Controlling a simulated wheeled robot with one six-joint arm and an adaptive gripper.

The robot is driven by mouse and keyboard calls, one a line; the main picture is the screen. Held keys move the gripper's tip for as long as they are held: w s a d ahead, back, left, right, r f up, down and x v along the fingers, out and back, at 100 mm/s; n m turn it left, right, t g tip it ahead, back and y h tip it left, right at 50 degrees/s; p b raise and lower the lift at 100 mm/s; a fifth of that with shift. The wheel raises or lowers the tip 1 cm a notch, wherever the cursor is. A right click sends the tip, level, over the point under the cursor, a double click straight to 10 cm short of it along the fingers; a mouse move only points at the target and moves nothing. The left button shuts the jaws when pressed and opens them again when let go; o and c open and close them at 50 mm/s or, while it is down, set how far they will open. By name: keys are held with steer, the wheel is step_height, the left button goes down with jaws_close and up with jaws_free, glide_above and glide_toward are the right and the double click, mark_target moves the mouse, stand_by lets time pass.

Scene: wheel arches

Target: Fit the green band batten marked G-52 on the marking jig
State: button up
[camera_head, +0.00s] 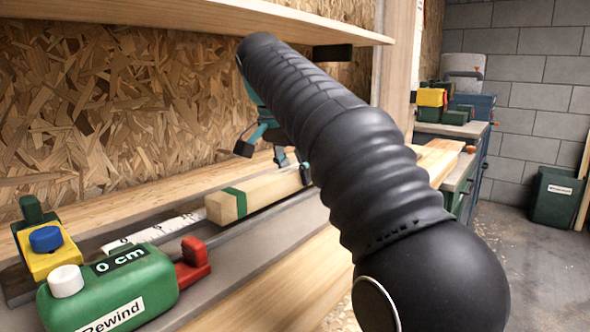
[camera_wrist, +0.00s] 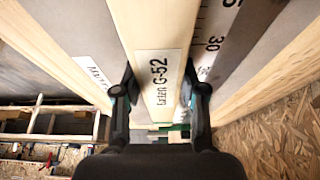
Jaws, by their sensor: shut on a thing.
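The pale batten (camera_head: 275,187) with a green band near its near end lies lengthwise over the marking jig (camera_head: 255,232). In the wrist view the batten (camera_wrist: 150,28) carries a label reading G-52. My gripper (camera_wrist: 158,95) is shut on it, one finger against each side. In the head view my gripper (camera_head: 304,172) is partly hidden by my black arm, as is the batten's far part. The batten's near end is behind and right of the red stop (camera_head: 193,262), apart from it in the picture. I cannot tell whether the batten touches the jig bed.
A green box (camera_head: 110,290) marked "0 cm" and "Rewind" stands at the jig's near end, by a yellow block (camera_head: 50,260) with a blue knob. A white ruler strip (camera_head: 165,230) runs along the jig. A shelf (camera_head: 220,14) overhangs the bench before a chipboard wall (camera_head: 110,110).

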steer(key=o, duration=1.2)
steer(key=shift+v, duration=2.6)
steer(key=s+a, duration=0.2)
steer(key=s, duration=0.1)
steer(key=s+a, duration=0.5)
steer(key=s, duration=0.1)
steer(key=shift+s+a+f, duration=0.1)
steer(key=shift+s+a, duration=0.1)
steer(key=shift+s, duration=0.1)
